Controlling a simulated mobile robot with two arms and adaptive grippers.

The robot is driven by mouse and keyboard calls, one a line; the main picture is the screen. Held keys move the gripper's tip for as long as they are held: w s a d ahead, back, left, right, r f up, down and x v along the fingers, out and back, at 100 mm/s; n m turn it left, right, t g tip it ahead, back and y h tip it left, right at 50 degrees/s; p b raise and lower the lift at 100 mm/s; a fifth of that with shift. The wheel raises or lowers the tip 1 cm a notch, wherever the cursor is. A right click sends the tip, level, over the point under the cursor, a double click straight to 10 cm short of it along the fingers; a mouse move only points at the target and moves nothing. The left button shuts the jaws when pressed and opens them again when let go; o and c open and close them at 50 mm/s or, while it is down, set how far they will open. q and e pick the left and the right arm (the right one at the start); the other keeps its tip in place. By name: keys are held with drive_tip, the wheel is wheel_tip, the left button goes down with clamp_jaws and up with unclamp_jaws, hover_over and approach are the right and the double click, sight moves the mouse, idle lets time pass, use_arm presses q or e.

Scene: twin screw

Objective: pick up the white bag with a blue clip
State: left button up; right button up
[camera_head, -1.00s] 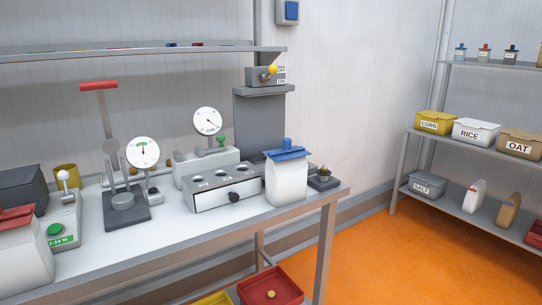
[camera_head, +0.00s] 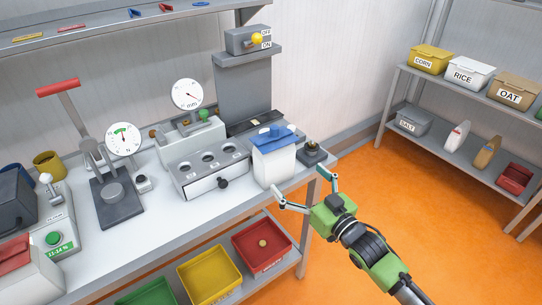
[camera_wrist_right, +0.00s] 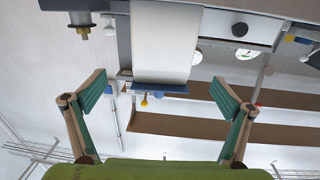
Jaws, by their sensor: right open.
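The white bag (camera_head: 273,168) stands upright near the right end of the table, with a blue clip (camera_head: 275,136) across its top. My right gripper (camera_head: 303,184) is open and empty, in front of the bag and to its right. Its fingers are spread and point toward the bag. In the right wrist view the picture is upside down; the white bag (camera_wrist_right: 163,42) and the blue clip (camera_wrist_right: 160,88) lie between the spread fingers (camera_wrist_right: 160,94), seemingly beyond the tips, with a gap on both sides. My left gripper is not in view.
A grey box with round holes and a black knob (camera_head: 212,170) stands close left of the bag. A small dark device (camera_head: 313,152) stands close to its right. A grey post (camera_head: 243,95) rises behind. Red (camera_head: 262,247) and yellow (camera_head: 208,277) trays sit on the shelf below.

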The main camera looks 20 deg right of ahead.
sight(281, 162)
drive_tip(key=p+x, duration=0.1)
drive_tip(key=x, duration=0.5)
drive_tip(key=shift+w+f, duration=0.15)
drive_tip(key=shift+w+a, duration=0.25)
drive_tip(key=shift+w, duration=0.2)
drive_tip(key=p+x, duration=0.1)
drive_tip(key=x, duration=0.3)
drive_tip(key=shift+w+a+f+p, duration=0.1)
drive_tip(key=shift+w+a+p, duration=0.1)
drive_tip(key=shift+p, duration=0.1)
drive_tip(key=shift+s, duration=0.1)
drive_tip(key=c, duration=1.3)
